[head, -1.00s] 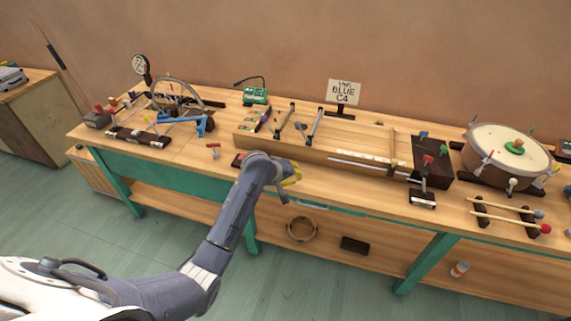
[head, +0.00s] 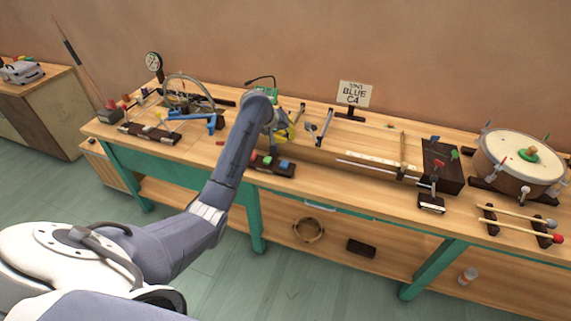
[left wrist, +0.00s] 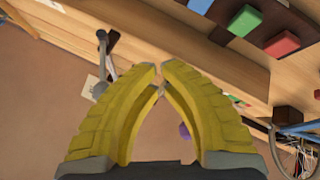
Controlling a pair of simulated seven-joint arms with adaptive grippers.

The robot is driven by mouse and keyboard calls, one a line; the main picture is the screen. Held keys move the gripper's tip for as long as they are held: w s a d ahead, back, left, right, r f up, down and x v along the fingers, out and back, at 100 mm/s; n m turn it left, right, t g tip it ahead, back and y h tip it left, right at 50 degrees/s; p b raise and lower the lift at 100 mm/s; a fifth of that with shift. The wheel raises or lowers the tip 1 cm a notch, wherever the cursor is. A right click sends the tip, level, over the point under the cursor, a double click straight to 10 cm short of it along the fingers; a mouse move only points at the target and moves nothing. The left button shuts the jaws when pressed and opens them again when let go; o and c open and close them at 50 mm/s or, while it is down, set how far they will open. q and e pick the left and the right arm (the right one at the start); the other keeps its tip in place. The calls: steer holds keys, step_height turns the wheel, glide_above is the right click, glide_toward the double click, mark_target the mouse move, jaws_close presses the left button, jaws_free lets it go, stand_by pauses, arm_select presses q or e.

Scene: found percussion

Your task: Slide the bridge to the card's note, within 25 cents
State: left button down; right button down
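The card (head: 355,94) stands upright at the back of the bench; it reads "BLUE C4" below a smaller line I cannot read clearly. In front of it lies a long wooden string box (head: 340,152). Across the box's right part stands a thin wooden upright piece (head: 403,150), which looks like the bridge. Two darker bars cross its left part, one of them (head: 325,124) clearly visible. My left gripper (head: 288,131), with yellow fingers, is over the box's left end, well left of the bridge. In the left wrist view its fingertips (left wrist: 160,68) meet with nothing between them. My right gripper is out of view.
A dark strip with coloured blocks (head: 272,164) lies at the bench's front edge below my left arm. A dark box (head: 444,166) stands at the string box's right end. A drum (head: 518,160) and mallets (head: 517,220) lie further right. A wheel device (head: 187,93) is at left.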

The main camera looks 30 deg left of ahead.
arm_select(q)
steer(key=shift+f, duration=0.15)
steer(key=shift+f, duration=4.25)
steer(key=shift+f, duration=0.2)
steer(key=shift+f, duration=0.3)
steer(key=shift+f, duration=0.55)
steer(key=shift+r, duration=1)
steer(key=shift+r, duration=2.5)
